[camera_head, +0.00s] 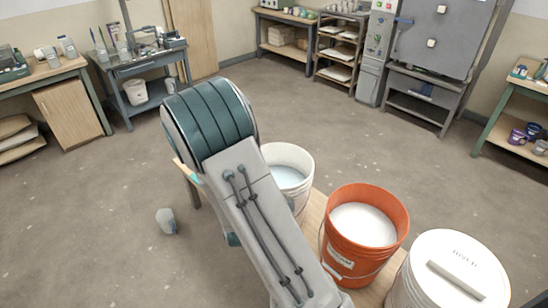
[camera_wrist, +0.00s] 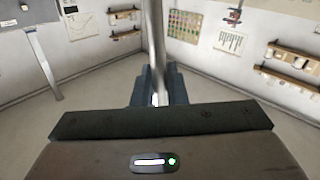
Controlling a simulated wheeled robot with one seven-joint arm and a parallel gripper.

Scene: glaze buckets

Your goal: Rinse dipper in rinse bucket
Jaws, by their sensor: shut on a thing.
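In the head view a white bucket (camera_head: 289,163) with pale bluish liquid stands behind my arm, which covers part of it. An orange bucket (camera_head: 362,240) with white liquid stands to its right. In the wrist view my gripper (camera_wrist: 158,87) is shut on a pale grey upright rod, which looks like the dipper's handle (camera_wrist: 156,40). The dipper's lower end is not identifiable there. My gripper is hidden behind my arm in the head view, so its distance from the buckets cannot be told.
A white lidded bucket (camera_head: 452,272) with a pale bar (camera_head: 457,279) on its lid stands at front right. A small grey object (camera_head: 166,220) shows against the floor left of my arm. Benches and shelves line the walls; the middle floor is clear.

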